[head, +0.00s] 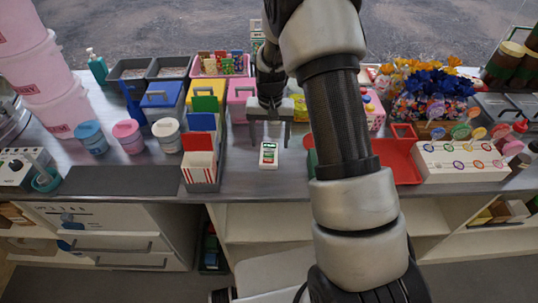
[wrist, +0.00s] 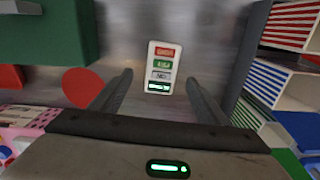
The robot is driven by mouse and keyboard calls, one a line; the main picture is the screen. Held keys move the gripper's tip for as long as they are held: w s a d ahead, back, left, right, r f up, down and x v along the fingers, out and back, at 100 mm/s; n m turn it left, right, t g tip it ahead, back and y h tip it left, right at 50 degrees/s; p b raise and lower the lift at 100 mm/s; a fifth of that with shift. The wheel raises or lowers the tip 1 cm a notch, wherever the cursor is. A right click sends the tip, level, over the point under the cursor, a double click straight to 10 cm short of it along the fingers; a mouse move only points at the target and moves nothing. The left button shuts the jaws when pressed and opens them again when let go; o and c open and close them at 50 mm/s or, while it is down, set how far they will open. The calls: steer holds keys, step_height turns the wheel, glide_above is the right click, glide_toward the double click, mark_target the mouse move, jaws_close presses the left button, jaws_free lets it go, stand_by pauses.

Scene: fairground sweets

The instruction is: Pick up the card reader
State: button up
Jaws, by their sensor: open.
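The card reader (head: 269,155) is a small white slab with a green-lit screen, lying on the counter near its front edge in the head view. In the wrist view the card reader (wrist: 160,68) shows red, green and grey labels and a lit green strip. My gripper (head: 269,140) is open above and just behind it, fingers pointing down. In the wrist view my gripper's two fingers (wrist: 160,85) stand apart on either side of the reader's near end, and nothing is between them in contact. I cannot tell the exact height of the fingertips above the counter.
A striped popcorn box (head: 199,170) stands in a grey divider left of the reader. A red tray (head: 402,165) and a white lollipop stand (head: 460,162) are to the right, beyond my arm. A dark mat (head: 124,180) lies at left. Bare counter surrounds the reader.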

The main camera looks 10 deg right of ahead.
mark_target(269, 151)
step_height(269, 151, down, 4)
steer(key=shift+a+f, duration=0.1)
steer(key=shift+a, duration=0.05)
steer(key=c, duration=1.2)
steer(key=shift+c, duration=0.2)
